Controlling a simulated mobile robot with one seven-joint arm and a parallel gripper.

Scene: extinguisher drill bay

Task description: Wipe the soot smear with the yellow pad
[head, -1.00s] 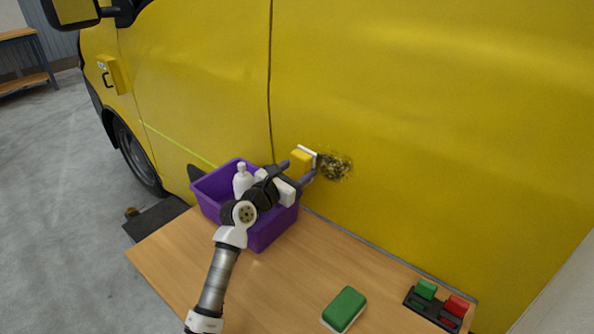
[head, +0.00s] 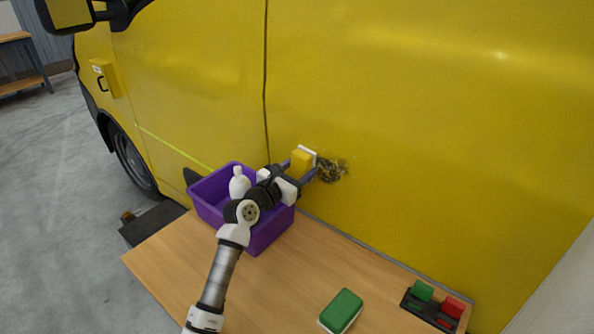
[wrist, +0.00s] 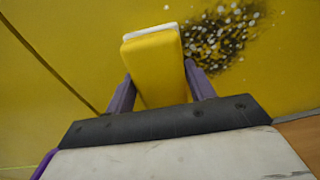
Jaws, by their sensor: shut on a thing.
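My gripper (head: 302,168) is shut on the yellow pad (head: 302,160), a yellow block with a white face. In the wrist view the pad (wrist: 155,65) sits between the two fingers, its white face toward the van panel. The soot smear (head: 331,169) is a dark speckled patch on the yellow van's side, just right of the pad. In the wrist view the smear (wrist: 218,38) shows pale spots among the black and lies right of the pad. The pad is at or very near the panel; I cannot tell whether it touches.
A purple bin (head: 262,232) with a white bottle (head: 239,184) stands under my arm on the wooden table (head: 280,290). A green-and-white sponge (head: 341,311) lies at the front. A dark tray with green and red blocks (head: 433,303) is at right. The yellow van (head: 430,130) rises behind.

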